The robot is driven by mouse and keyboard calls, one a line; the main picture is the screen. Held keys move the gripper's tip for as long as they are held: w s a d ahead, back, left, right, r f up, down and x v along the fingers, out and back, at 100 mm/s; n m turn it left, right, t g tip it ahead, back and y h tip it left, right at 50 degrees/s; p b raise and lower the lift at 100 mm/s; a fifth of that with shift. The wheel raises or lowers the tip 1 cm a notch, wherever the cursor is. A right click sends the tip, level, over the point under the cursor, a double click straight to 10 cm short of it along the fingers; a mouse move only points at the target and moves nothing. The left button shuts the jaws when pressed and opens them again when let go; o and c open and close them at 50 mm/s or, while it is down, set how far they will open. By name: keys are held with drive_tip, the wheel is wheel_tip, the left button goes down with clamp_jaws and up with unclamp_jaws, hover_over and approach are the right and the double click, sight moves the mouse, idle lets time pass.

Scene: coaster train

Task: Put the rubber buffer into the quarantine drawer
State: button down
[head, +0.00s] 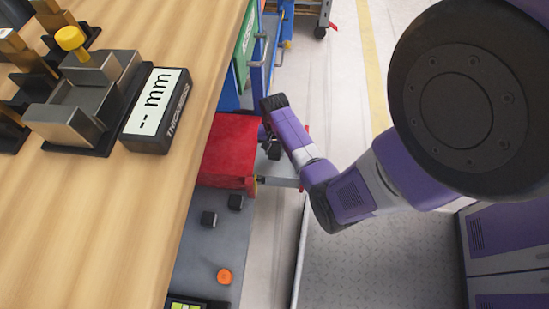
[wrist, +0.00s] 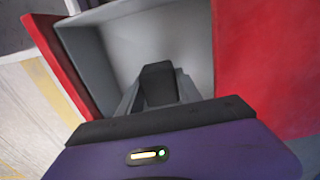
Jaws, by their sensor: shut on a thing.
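My gripper (head: 272,150) points down beside the red cabinet in the head view. In the wrist view its grey fingers are shut on a dark block, the rubber buffer (wrist: 158,82). The quarantine drawer (wrist: 110,50) is open below and ahead, with a pale grey inside and a red front at left. The buffer shows over the drawer's opening; its height above the floor is hard to tell. In the head view the drawer (head: 287,180) sticks out to the right of the red cabinet (head: 228,152), and my arm partly hides it.
A wooden bench (head: 90,220) with a thickness gauge (head: 157,112) stands at left. A blue cabinet (head: 258,70) stands behind.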

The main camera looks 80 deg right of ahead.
sight(274, 148)
drive_tip(key=shift+f+b, duration=0.95)
drive_tip(key=shift+f, duration=1.5)
drive_tip(key=shift+f, duration=0.15)
drive_tip(key=c, duration=0.8)
unclamp_jaws()
wheel_tip(274, 148, up, 12)
drive_tip(key=p, duration=0.5)
